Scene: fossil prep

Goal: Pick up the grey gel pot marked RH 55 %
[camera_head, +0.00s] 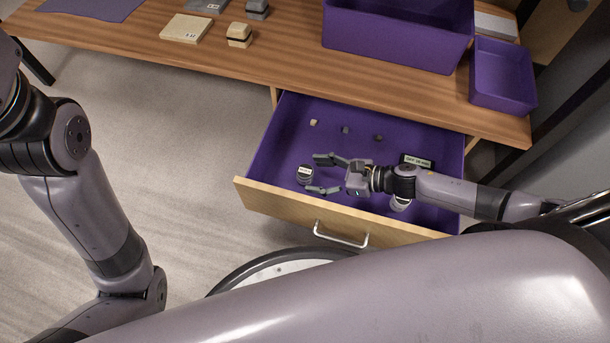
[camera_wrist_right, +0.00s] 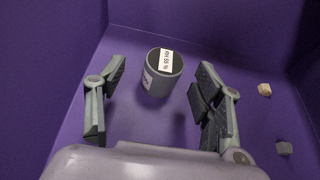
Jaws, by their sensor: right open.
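The grey gel pot (camera_wrist_right: 158,80) marked RH 55 % stands in the purple-lined drawer. It has a dark top with a white label across it. In the head view the pot (camera_head: 304,174) is near the drawer's left front corner. My right gripper (camera_head: 316,174) is open inside the drawer. In the right wrist view its fingers (camera_wrist_right: 160,105) are spread on either side, with the pot a little beyond and between them, apart from both. My left arm comes in from the left of the head view, but its gripper is out of view.
The open drawer (camera_head: 268,150) also holds several small stones, a dark labelled box (camera_head: 417,161) and a pale round item (camera_head: 400,204) partly under my right arm. Its wooden front (camera_head: 285,212) is close to the pot. Purple bins (camera_head: 395,40) stand on the desk above.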

